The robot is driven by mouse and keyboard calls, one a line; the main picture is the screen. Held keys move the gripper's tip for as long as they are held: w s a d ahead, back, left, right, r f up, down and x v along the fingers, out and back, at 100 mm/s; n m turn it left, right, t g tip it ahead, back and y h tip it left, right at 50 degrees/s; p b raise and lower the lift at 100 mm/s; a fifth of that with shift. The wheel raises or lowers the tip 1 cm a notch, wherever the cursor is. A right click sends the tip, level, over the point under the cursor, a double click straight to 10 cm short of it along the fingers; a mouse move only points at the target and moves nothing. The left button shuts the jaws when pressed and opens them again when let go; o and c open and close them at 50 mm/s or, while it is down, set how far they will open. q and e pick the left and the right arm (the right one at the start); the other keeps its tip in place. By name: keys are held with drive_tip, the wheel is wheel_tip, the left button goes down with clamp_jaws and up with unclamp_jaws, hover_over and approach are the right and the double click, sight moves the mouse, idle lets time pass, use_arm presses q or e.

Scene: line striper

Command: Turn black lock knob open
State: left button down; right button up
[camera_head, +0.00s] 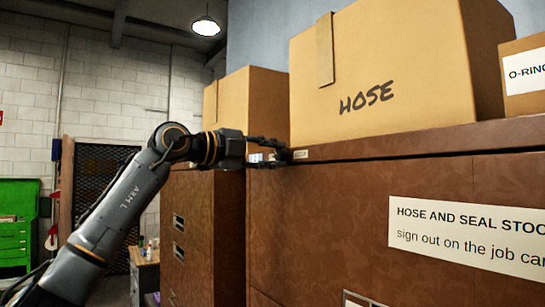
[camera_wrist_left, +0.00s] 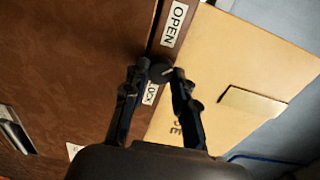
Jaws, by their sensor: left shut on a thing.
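The black lock knob (camera_wrist_left: 160,74) is a small round knob with a pale line on it, in the left wrist view. It sits on the cabinet's top rail between an OPEN label (camera_wrist_left: 175,24) and a LOCK label (camera_wrist_left: 150,93), which is partly covered. The pale line points toward neither label squarely. My left gripper (camera_wrist_left: 161,70) has its two fingertips closed on either side of the knob. In the head view my left gripper (camera_head: 281,152) reaches the cabinet's top edge, and its fingers hide the knob there. My right gripper is in neither view.
A green cabinet (camera_head: 18,222) stands far left.

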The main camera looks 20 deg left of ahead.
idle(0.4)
use_arm(q)
drive_tip(key=c, duration=1.1)
unclamp_jaws()
drive_tip(key=shift+o, duration=0.2)
drive_tip(key=v, duration=1.2)
drive_tip(key=shift+f, duration=0.1)
